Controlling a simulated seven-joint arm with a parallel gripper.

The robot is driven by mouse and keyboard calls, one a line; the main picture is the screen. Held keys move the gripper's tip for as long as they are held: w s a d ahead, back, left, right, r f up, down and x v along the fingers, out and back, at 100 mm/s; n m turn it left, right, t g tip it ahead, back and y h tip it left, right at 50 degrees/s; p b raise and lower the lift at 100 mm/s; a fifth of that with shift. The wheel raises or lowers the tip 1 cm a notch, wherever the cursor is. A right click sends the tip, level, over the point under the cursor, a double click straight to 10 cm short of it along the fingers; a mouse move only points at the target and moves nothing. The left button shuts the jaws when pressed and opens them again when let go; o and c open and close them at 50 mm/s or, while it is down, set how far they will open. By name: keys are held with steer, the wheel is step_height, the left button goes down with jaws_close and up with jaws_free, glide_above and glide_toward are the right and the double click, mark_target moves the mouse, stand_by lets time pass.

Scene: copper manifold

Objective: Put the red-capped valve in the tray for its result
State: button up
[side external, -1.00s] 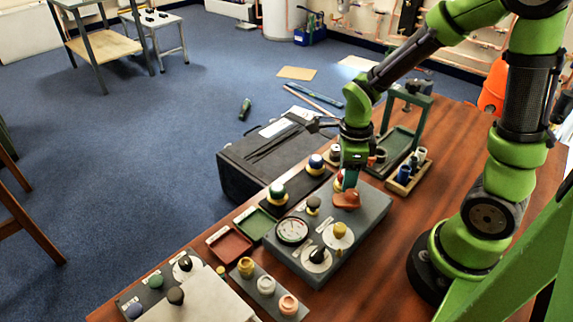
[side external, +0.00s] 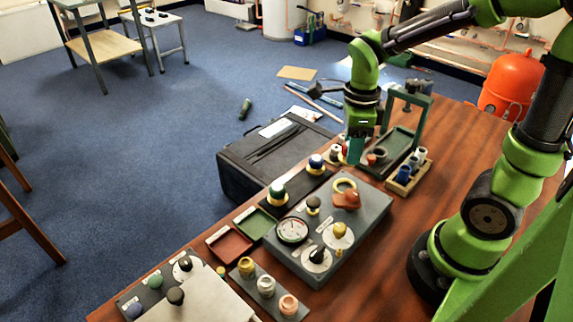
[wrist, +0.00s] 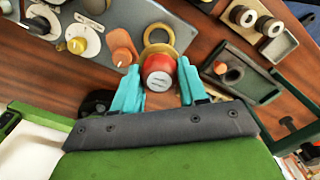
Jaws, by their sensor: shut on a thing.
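My gripper (side external: 355,152) is shut on the red-capped valve (wrist: 158,70). The valve's red cap and pale top sit between the teal fingers (wrist: 158,88) in the wrist view; in the side view only a sliver of red shows beside the fingers. The gripper is above the table, beyond the far end of the grey test box (side external: 372,220). An empty yellow ring (side external: 345,185) is on that box, beside an orange handle (side external: 346,200). The box has a round gauge (side external: 292,231). A red tray (side external: 229,246) and a green tray (side external: 255,224) lie left of the box, both empty.
A dark rack (side external: 305,186) with coloured-cap valves stands behind the box. A green frame (side external: 424,120) over a dark tray and a wooden holder (side external: 409,182) are near the gripper. A grey strip (side external: 255,285) with several capped parts lies in front.

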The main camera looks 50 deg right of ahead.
steer(key=shift+w+a+r, duration=0.1)
steer(key=shift+a+r, duration=0.45)
steer(key=shift+r, duration=0.05)
steer(key=w+a+f+n, duration=0.2)
steer(key=w+a+n, duration=0.25)
steer(key=a, duration=0.25)
steer(key=n, duration=1.2)
glide_toward(258, 225)
step_height(258, 225, down, 5)
steer(key=shift+r, duration=0.15)
steer(key=o, duration=1.2)
